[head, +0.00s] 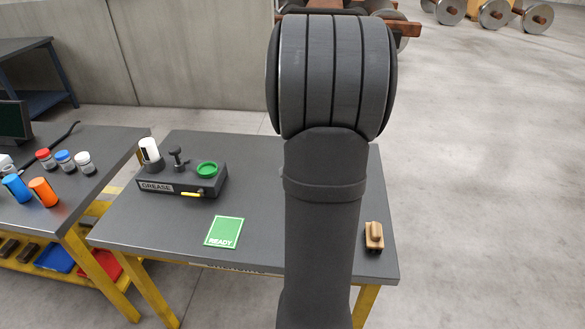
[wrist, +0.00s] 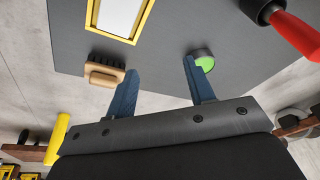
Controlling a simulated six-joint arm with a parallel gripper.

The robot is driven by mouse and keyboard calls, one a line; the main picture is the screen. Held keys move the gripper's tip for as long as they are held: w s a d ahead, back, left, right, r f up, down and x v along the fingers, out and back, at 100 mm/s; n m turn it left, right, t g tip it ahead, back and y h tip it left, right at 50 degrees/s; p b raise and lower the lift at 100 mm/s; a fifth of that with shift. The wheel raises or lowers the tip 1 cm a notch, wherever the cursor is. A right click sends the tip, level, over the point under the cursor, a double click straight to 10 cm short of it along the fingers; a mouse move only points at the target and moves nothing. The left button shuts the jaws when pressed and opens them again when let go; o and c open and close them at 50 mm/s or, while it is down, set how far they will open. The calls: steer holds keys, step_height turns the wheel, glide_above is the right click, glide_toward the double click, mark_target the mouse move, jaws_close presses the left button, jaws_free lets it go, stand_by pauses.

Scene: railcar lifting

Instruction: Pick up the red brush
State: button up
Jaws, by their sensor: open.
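My gripper (wrist: 160,65) is open and empty in the wrist view, its two blue fingers spread apart above the dark table. No plainly red brush shows. A tan wooden brush with dark bristles (wrist: 103,74) lies just left of the left finger. In the head view, a tan wooden block-like brush (head: 374,237) sits near the table's right front corner. A red-handled thing with a dark round end (wrist: 296,36) is at the wrist view's upper right, cut by the edge; I cannot tell whether it is a brush. My arm hides the gripper in the head view.
The grease box (head: 180,181) and green READY card (head: 224,232) are on the table (head: 270,225). A green round thing (wrist: 203,60) is near the right finger. A yellow-framed white panel (wrist: 118,18) is behind.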

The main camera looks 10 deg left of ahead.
steer(key=w+a+r+m+g+y, duration=0.1)
steer(key=w+a+r+m, duration=0.1)
steer(key=w+a+r, duration=0.45)
steer(key=w+a+r+m+g+y, duration=0.15)
steer(key=w+a+r, duration=0.25)
steer(key=w+r, duration=0.45)
steer(key=shift+m+h, duration=0.25)
steer(key=shift+h, duration=0.1)
steer(key=f, duration=0.4)
steer(key=w+f, duration=0.1)
steer(key=f, duration=0.8)
steer(key=shift+w+d+f, duration=0.15)
steer(key=shift+w+f, duration=0.05)
steer(key=shift+w, duration=0.15)
steer(key=shift+s+a+f, duration=0.1)
steer(key=shift+a+f, duration=0.05)
steer(key=shift+f, duration=1.25)
steer(key=shift+s+a+f, duration=0.1)
steer(key=shift+f, duration=1.25)
steer(key=c, duration=1.1)
